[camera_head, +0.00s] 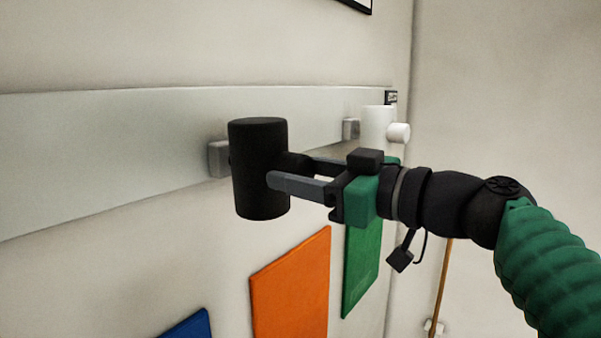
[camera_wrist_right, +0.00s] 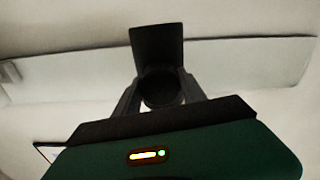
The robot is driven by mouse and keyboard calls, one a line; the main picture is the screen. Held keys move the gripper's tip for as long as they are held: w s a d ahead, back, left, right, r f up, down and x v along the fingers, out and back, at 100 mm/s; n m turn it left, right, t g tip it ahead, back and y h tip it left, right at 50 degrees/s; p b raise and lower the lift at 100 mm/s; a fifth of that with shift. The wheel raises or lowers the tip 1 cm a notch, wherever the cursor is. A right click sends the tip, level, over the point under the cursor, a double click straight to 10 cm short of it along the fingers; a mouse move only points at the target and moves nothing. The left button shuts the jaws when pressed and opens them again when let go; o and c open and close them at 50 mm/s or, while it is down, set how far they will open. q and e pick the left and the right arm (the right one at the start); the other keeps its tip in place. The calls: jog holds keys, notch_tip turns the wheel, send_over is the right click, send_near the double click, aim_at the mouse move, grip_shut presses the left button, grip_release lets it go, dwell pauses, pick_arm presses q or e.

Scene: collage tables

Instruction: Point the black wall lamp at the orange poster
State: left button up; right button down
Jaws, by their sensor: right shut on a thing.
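The black wall lamp (camera_head: 258,180) is an upright cylinder on a grey bracket, fixed to a pale rail on the wall. My right gripper (camera_head: 285,172) reaches in from the right and is shut on the short knob at the lamp's right side. In the right wrist view the black lamp (camera_wrist_right: 157,50) stands behind the round knob, with the fingers of my right gripper (camera_wrist_right: 160,92) on both sides of it. The orange poster (camera_head: 291,290) hangs on the wall below the rail, below and slightly right of the lamp. My left gripper is not in view.
A white lamp (camera_head: 377,128) is on the pale rail (camera_head: 100,135) farther right, behind my gripper. A green poster (camera_head: 361,270) hangs right of the orange one. A blue poster (camera_head: 188,326) shows at the bottom left. The wall corner is at the right.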

jog(key=shift+f+b, duration=0.15)
jog(key=shift+b, duration=0.15)
jog(key=n+b, duration=0.3)
jog(key=b, duration=0.3)
jog(key=shift+w+f, duration=0.1)
jog(key=shift+f, duration=0.1)
jog(key=shift+d+r+n+b, duration=0.1)
jog(key=shift+r+n+b, duration=0.15)
jog(key=shift+n+b, duration=0.4)
jog(key=shift+r+n+p, duration=0.1)
jog(key=shift+n+p, duration=0.15)
jog(key=shift+p, duration=0.05)
jog(key=c, duration=1.1)
grip_release()
jog(key=o, duration=0.4)
jog(key=shift+w+a, duration=0.2)
jog(key=shift+o, duration=0.2)
jog(key=shift+a, duration=0.15)
